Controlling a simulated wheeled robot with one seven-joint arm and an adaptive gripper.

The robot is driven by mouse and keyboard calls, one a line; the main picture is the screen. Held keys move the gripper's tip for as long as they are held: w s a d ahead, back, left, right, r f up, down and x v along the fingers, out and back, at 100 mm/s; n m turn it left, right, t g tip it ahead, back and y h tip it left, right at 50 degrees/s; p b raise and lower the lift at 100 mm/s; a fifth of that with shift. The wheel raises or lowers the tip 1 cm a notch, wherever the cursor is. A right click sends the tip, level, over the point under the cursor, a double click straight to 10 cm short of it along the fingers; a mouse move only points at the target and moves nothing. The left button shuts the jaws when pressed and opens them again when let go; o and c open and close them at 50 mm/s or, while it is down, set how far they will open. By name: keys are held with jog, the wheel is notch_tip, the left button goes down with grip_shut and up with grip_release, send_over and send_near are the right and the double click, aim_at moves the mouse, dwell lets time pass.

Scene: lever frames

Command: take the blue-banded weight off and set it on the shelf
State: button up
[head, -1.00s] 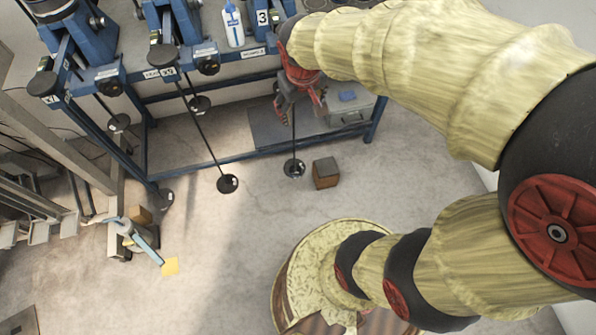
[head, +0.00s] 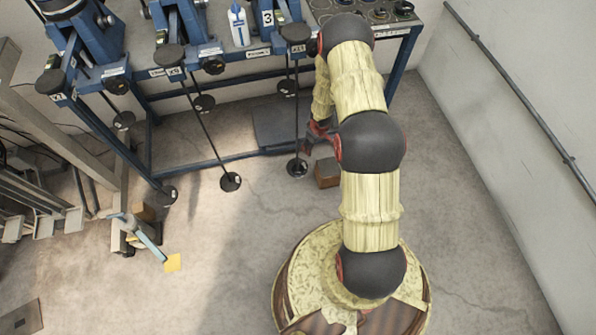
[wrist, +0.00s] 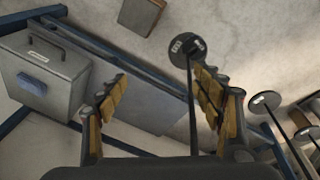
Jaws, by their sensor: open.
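My gripper (head: 318,133) is open and empty, low in front of the blue rack, and partly hidden by my arm in the head view. In the wrist view its fingers (wrist: 160,85) stand apart, with a thin hanging rod (wrist: 191,105) close to the right finger. A dark disc weight (wrist: 188,48) is at that rod's end; it also shows in the head view (head: 296,168). Other dark discs hang at the left (head: 230,182). I cannot make out a blue band on any disc. A grey low shelf plate (head: 272,128) lies behind the rods.
A brown block (head: 327,172) stands on the floor beside the disc. In the wrist view a grey box (wrist: 45,68) carries a small blue item (wrist: 33,82). The rack's blue lower beam (head: 215,161) runs behind the rods. Floor at right is clear.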

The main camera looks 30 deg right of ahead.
notch_tip(320, 180, down, 9)
jog(key=s+a+y, duration=0.1)
jog(key=a, duration=0.1)
jog(key=n+t+y, duration=0.1)
jog(key=t+y, duration=0.1)
send_over(300, 171)
jog(key=s+d, duration=0.1)
notch_tip(300, 171, down, 6)
jog(key=shift+r+b, duration=0.25)
jog(key=shift+b, duration=0.05)
jog(key=shift+n, duration=0.3)
jog(key=b+x, duration=0.2)
jog(key=x, duration=0.1)
jog(key=b+x, duration=0.1)
jog(key=x, duration=0.1)
jog(key=shift+s+a+f, duration=0.1)
jog(key=shift+s+f, duration=0.1)
jog(key=shift+s, duration=0.05)
jog(key=shift+w+f+b, duration=0.25)
jog(key=shift+f+b, duration=0.05)
jog(key=shift+f, duration=0.1)
jog(key=shift+r, duration=0.1)
jog(key=c, duration=1.7)
jog(key=shift+c, duration=0.2)
